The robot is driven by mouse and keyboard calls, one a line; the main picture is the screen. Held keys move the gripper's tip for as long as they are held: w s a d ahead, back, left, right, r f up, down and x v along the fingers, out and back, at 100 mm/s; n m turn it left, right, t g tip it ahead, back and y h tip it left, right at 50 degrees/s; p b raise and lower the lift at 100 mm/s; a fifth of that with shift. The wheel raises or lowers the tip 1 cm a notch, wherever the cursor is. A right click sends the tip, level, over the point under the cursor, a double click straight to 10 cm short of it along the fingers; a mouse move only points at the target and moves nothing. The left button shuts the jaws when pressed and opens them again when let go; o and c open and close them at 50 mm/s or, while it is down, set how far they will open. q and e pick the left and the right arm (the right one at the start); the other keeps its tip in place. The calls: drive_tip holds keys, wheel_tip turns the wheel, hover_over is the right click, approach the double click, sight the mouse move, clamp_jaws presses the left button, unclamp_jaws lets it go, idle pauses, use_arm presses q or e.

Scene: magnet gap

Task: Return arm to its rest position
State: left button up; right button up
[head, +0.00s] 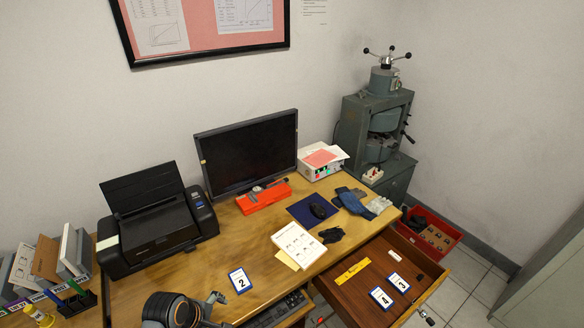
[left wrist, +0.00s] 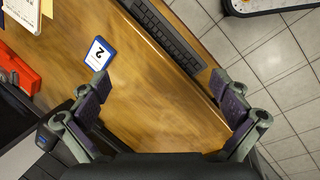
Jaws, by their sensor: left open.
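My left arm enters the head view at the bottom edge, left of centre, with its dark round wrist over the front of the wooden desk (head: 190,270). Only part of my left gripper (head: 213,301) shows there, as a grey finger beside the wrist. In the left wrist view my left gripper (left wrist: 161,82) is wide open, with its two padded fingers far apart and nothing between them but bare desk top and part of the keyboard. The card marked 2 (left wrist: 98,52) lies just beyond one finger. I do not see my right gripper.
An open drawer (head: 348,292) holds a yellow ruler and cards 3 and 4. A printer (head: 150,235), monitor (head: 250,155), orange box (head: 262,197) and papers (head: 299,243) stand on the desk. Bare wood surrounds card 2 (head: 240,279).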

use_arm(q)
drive_tip(key=s+a+r+m+y, duration=0.4)
drive_tip(key=s+m, duration=0.3)
drive_tip(key=m, duration=0.9)
wheel_tip(320, 180, down, 23)
drive_tip(key=a+h+b, duration=0.1)
drive_tip(key=a, duration=0.2)
drive_tip(key=s+f+g, duration=0.1)
drive_tip(key=s+f, duration=1.9)
drive_tip(key=shift+s+a+f+g+b, duration=0.15)
drive_tip(key=shift+s+a+g+b, duration=0.1)
drive_tip(key=shift+a+g+b, duration=0.15)
use_arm(e)
drive_tip(key=shift+s+d+f, duration=0.2)
drive_tip(key=shift+f, duration=0.3)
drive_tip(key=shift+s+d+f, duration=0.15)
drive_tip(key=shift+d+f, duration=0.05)
drive_tip(key=shift+f, duration=0.25)
